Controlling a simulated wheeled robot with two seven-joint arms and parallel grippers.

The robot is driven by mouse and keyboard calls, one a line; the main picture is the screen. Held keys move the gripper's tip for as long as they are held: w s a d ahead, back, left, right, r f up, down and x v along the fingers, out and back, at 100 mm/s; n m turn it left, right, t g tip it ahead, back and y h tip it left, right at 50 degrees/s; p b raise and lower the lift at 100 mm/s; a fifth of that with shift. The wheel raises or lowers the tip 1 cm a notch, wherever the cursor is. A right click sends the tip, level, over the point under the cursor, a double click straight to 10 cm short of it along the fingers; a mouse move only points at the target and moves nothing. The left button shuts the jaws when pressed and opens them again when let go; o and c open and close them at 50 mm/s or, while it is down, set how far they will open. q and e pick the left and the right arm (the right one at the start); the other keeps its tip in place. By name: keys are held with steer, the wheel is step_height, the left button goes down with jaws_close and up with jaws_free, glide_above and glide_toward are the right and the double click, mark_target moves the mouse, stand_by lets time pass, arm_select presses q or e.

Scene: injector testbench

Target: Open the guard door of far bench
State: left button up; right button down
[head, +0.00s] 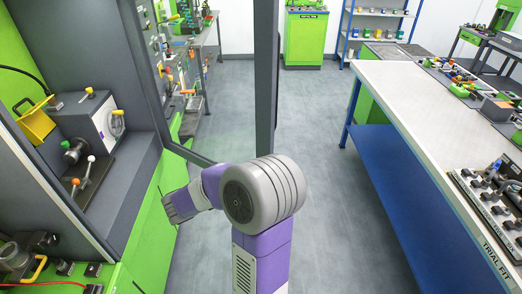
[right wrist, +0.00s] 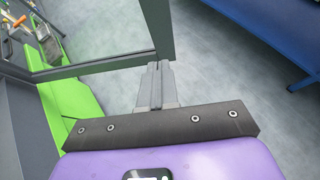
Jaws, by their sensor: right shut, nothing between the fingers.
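The guard door (head: 268,75) is a tall clear panel in a dark frame. It stands swung out from the green and grey bench (head: 130,205) at the left, and the bench's enclosure is open. In the right wrist view the door's lower corner and upright edge (right wrist: 156,25) are just beyond my right gripper (right wrist: 156,66). The gripper's fingers are shut and empty, close to that corner; I cannot tell whether they touch it. In the head view my purple right arm hides part of the door's lower end. My left gripper is out of view.
A white-topped table (head: 405,95) with a blue lower shelf stands at the right. Grey floor (head: 320,130) lies clear between the table and the door. A grey device (head: 90,115) sits inside the enclosure. A blue shelf rack (head: 377,14) stands at the back.

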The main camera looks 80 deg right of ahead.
steer(key=g+h, duration=0.1)
steer(key=h, duration=0.1)
glide_toward(269, 144)
steer(key=b+x, duration=0.1)
steer(key=x, duration=0.1)
steer(key=b+x, duration=0.1)
steer(key=x, duration=0.2)
steer(key=shift+s+d+f, duration=0.15)
steer(key=shift+d+f, duration=0.05)
steer(key=shift+f, duration=0.15)
steer(key=shift+s+d, duration=0.15)
steer(key=shift+d, duration=0.3)
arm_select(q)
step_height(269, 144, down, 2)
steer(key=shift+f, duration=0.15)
